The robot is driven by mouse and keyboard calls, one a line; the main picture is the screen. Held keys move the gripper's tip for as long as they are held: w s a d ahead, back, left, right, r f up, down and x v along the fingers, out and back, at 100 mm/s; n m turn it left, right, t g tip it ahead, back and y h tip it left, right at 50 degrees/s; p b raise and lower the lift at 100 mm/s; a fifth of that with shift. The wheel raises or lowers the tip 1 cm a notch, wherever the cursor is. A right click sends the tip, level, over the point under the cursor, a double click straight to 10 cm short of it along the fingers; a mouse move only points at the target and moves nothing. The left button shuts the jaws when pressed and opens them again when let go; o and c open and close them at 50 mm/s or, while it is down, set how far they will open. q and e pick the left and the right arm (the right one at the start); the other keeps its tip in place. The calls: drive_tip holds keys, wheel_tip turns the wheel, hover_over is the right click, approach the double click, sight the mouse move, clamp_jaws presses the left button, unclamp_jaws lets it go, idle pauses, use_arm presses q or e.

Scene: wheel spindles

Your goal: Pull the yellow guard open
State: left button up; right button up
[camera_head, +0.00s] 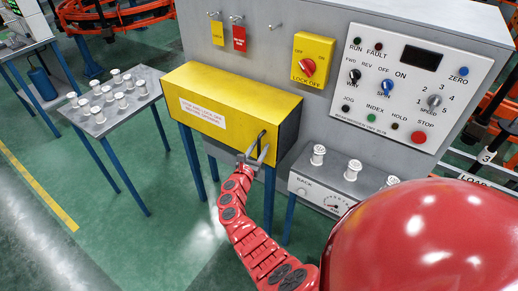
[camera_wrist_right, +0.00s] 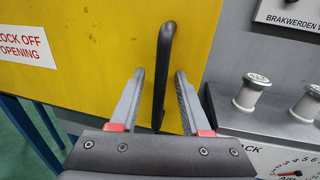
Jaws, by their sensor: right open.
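The yellow guard (camera_head: 235,100) is a long box mounted on the front of the grey machine. It looks closed, with a white warning label on its front. Its dark upright bar handle (camera_head: 261,139) is near the guard's right end. My right gripper (camera_head: 254,155) is at this handle, with its arm reaching up from below. In the right wrist view the two fingers (camera_wrist_right: 160,76) are open, one on each side of the handle (camera_wrist_right: 166,50), with gaps visible on both sides. The guard's yellow front (camera_wrist_right: 95,45) fills the left of that view. My left gripper is not in view.
A control panel (camera_head: 412,85) and a yellow lock-off switch (camera_head: 313,60) are on the machine above right. A rack (camera_head: 318,187) with white spindles and a dial is right of the guard. A side table (camera_head: 115,115) with several white spindles stands left.

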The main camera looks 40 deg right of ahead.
clamp_jaws()
idle(1.4)
